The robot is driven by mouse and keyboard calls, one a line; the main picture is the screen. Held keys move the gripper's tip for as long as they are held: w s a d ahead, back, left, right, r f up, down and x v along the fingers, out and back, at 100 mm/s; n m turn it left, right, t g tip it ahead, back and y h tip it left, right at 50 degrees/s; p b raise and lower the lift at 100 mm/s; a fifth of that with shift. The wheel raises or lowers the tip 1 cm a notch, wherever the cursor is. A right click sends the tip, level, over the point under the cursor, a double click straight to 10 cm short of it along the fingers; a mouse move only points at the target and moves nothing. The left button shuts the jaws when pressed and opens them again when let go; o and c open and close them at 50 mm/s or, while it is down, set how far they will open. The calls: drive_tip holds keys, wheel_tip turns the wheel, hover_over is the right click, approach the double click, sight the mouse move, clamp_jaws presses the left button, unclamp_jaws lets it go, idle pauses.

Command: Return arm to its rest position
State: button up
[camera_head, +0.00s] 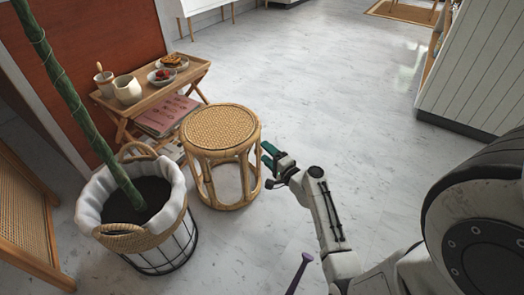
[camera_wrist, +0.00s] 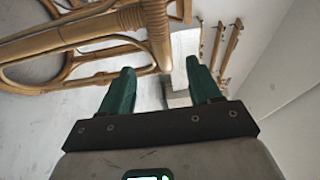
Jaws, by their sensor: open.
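My gripper (camera_head: 267,158) is at the end of my arm, just right of the rattan stool (camera_head: 222,127) in the head view. In the wrist view my gripper (camera_wrist: 162,90) shows two green fingers spread apart, with nothing held between them. The stool's curved rattan frame (camera_wrist: 140,20) fills the upper left of the wrist view, close to the left finger. I cannot tell whether the finger touches it. My arm reaches out from the lower right of the head view.
A wooden tray table (camera_head: 152,93) with a cream pitcher (camera_head: 127,89) and plates stands behind the stool. A plant basket (camera_head: 150,240) is at lower left. A purple stick-like thing (camera_head: 298,274) is at bottom centre. The floor right of the stool is clear up to a white panelled counter (camera_head: 475,75).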

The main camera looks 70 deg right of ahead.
idle(0.3)
drive_tip(key=w+a+f+n+g+y+p, duration=0.1)
drive_tip(key=w+a+n+y, duration=0.1)
drive_tip(key=a+n+y, duration=0.6)
drive_tip(key=w+a+f+n+g+y, duration=0.1)
drive_tip(key=w+a+n+y, duration=0.3)
drive_tip(key=a, duration=0.9)
drive_tip(key=s+a+n+g+p, duration=0.1)
drive_tip(key=s+a+n+g, duration=0.9)
drive_tip(key=s+a, duration=0.4)
drive_tip(key=s+r+n+g+h+p, duration=0.1)
drive_tip(key=s+r+n+g+h, duration=0.15)
drive_tip(key=s+r, duration=0.3)
wheel_tip(320, 180, up, 36)
drive_tip(key=p, duration=3.7)
drive_tip(key=shift+s+d+m+h, duration=0.15)
drive_tip(key=shift+s+m+h, duration=0.05)
drive_tip(key=shift+m+h, duration=0.2)
